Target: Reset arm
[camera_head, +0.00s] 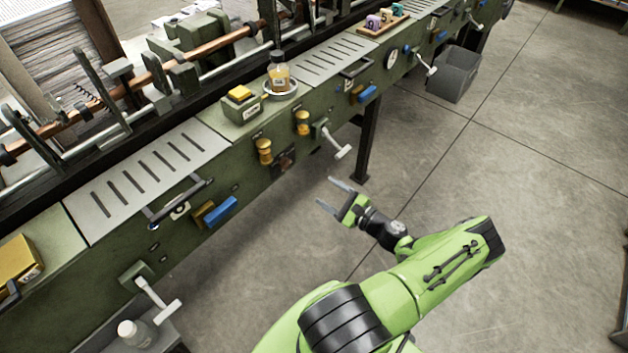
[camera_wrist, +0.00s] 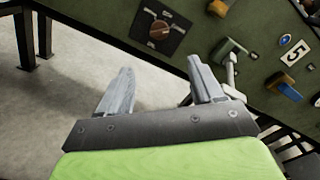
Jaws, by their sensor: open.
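My gripper (camera_head: 335,195) is at the end of my green arm, in the free space in front of the long green machine (camera_head: 225,165). Its two grey fingers are apart with nothing between them. In the wrist view my gripper (camera_wrist: 160,90) is open and empty, with the floor and the machine's front beyond the fingers. The wrist view also shows a dark panel with a rotary knob (camera_wrist: 159,30) and a white lever handle (camera_wrist: 230,75) past the fingertips. I see no contact between the fingers and the machine.
A bottle (camera_head: 279,75) stands in a round dish on the machine, beside a yellow button box (camera_head: 241,101). White crank handles (camera_head: 337,143) stick out from the front. A grey bin (camera_head: 454,75) stands on the floor at upper right. The floor right of my arm is clear.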

